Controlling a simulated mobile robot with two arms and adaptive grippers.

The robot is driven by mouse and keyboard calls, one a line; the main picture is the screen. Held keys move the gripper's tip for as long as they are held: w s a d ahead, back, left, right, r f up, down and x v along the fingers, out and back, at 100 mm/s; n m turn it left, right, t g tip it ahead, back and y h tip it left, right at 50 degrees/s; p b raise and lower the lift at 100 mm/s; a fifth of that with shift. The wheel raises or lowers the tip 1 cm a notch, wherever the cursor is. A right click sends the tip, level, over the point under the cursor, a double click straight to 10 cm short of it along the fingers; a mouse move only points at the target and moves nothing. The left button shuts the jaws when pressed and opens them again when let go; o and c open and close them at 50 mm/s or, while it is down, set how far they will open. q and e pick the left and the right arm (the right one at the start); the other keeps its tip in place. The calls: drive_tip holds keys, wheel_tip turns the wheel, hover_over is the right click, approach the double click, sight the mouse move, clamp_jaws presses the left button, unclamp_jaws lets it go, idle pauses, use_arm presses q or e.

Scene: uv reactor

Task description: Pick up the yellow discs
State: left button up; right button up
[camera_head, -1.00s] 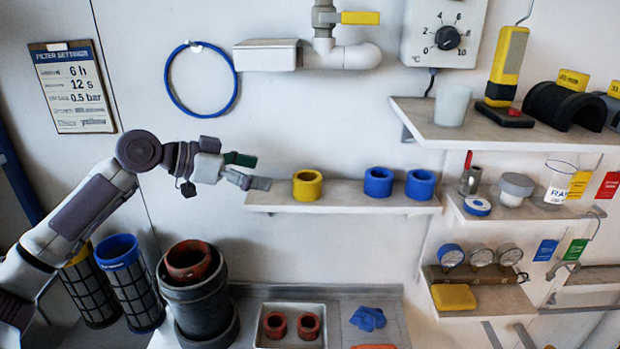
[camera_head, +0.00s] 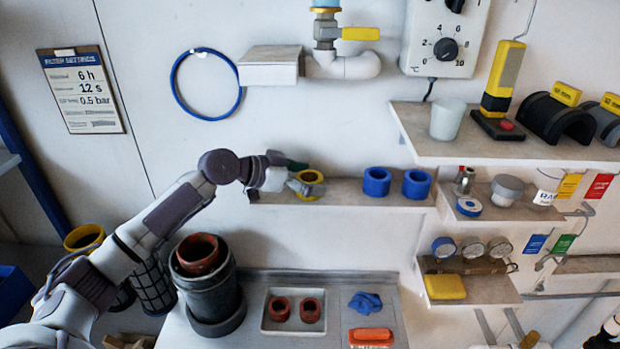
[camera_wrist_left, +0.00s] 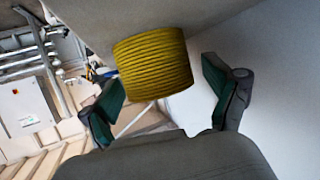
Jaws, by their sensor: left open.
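One yellow disc, a thick ring (camera_head: 310,187), stands on the middle wall shelf (camera_head: 345,198), left of two blue rings. My left gripper (camera_head: 300,178) is at its left side and partly covers it. In the left wrist view the yellow ring (camera_wrist_left: 154,65) sits between the two green-padded fingers of my open left gripper (camera_wrist_left: 160,82). Gaps show between the ring and both fingers. The ring still rests on the shelf. I see no other yellow ring on this shelf. My right gripper is not clearly visible.
Two blue rings (camera_head: 377,182) stand to the right on the same shelf. A higher shelf (camera_head: 475,145) juts out at the right. Below, a metal tray (camera_head: 268,328) holds red rings, beside a dark pot (camera_head: 213,295).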

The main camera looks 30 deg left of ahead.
use_arm(q)
drive_tip(key=shift+s, duration=0.1)
drive_tip(key=shift+a, duration=0.1)
drive_tip(key=shift+c, duration=1.4)
drive_tip(key=c, duration=1)
drive_tip(key=shift+o, duration=0.2)
drive_tip(key=shift+r, duration=0.1)
